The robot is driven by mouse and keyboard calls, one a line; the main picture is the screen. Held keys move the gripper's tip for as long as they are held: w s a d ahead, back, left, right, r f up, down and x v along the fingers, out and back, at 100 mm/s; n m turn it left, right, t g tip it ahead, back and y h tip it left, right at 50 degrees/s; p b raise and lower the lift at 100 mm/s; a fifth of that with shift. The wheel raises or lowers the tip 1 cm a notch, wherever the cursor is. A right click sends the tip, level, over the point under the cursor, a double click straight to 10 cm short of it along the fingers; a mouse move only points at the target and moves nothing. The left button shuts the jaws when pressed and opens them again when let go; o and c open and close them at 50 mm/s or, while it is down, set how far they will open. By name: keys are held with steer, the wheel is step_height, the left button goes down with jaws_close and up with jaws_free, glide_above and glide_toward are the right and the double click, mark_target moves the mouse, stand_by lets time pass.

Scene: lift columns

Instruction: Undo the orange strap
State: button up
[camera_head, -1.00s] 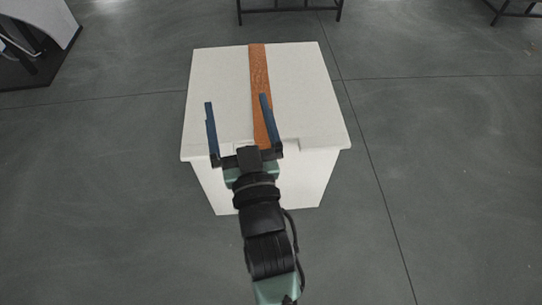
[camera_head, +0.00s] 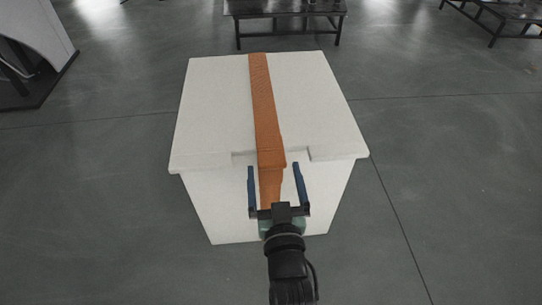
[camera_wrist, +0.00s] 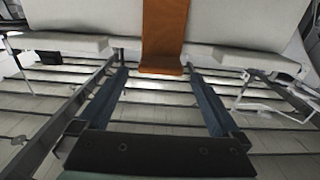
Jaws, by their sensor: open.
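The orange strap (camera_head: 262,100) runs front to back over the lid of a white box (camera_head: 210,110). In the head view it bends over the lid's front edge and continues down the front, its lower part partly hidden by my gripper. My gripper (camera_head: 273,167) is open and empty at the front of the box, its blue fingers apart on either side of the strap. In the wrist view the strap (camera_wrist: 163,30) hangs at the top centre and ends near the lid edge, between the fingertips of my gripper (camera_wrist: 159,73). I cannot tell whether they touch.
The lid's front edge has a shallow recess around the strap. A dark bench (camera_head: 285,8) stands behind the box, another (camera_head: 500,12) at the back right. A white and black structure (camera_head: 35,50) is at the back left. The grey floor around the box is clear.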

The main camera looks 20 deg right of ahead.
mark_target(271, 151)
steer(key=b+x, duration=0.3)
steer(key=x, duration=0.3)
steer(key=shift+w, duration=0.25)
jaws_close()
stand_by(0.3)
